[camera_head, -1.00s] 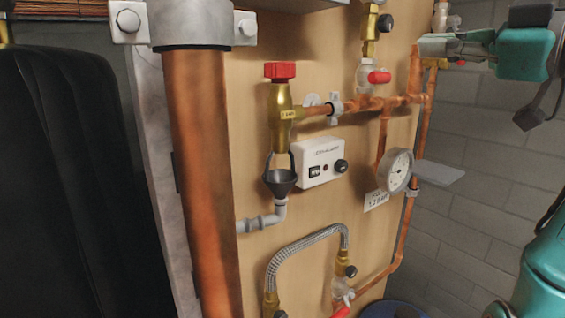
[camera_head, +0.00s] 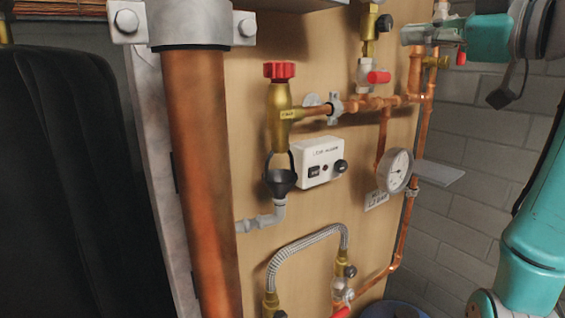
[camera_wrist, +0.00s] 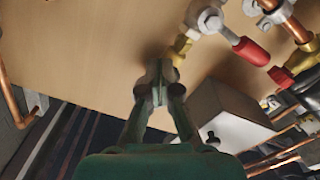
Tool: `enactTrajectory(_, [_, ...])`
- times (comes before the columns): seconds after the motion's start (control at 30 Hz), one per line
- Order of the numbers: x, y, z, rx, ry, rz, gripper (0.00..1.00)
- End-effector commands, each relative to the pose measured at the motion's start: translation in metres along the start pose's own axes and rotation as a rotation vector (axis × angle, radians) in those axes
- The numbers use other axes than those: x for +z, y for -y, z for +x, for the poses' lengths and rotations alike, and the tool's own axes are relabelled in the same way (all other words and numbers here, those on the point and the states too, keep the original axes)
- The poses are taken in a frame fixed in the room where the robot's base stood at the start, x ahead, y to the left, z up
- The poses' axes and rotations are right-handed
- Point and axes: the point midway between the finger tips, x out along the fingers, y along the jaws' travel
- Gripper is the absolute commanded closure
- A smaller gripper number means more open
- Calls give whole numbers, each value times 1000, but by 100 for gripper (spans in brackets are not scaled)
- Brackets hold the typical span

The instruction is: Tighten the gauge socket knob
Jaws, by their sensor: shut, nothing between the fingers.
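The round gauge (camera_head: 398,168) sits on the right edge of the wooden panel. No knob is clearly labelled as the gauge socket knob. A small black knob (camera_head: 385,22) stands on the side of the upper brass fitting (camera_head: 369,42), above a red-handled valve (camera_head: 379,77). My gripper (camera_head: 406,36) is at upper right, just right of this fitting and a little below the black knob. It is shut and empty. In the wrist view my gripper (camera_wrist: 160,72) points at a brass fitting (camera_wrist: 180,49); the fingers hide what lies directly behind them.
A red-capped brass valve (camera_head: 280,100), a white control box (camera_head: 320,163) and a braided hose (camera_head: 300,245) are on the panel. Copper pipes (camera_head: 404,235) run along its right side. In the wrist view a red handle (camera_wrist: 250,51) is close right of the fingers.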

Motion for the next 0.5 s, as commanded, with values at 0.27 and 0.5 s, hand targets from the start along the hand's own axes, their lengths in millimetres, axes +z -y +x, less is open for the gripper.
enactTrajectory(0.27, [0,0,18,0,0,1,100])
enactTrajectory(0.5, [0,0,20,0,-1,0,100])
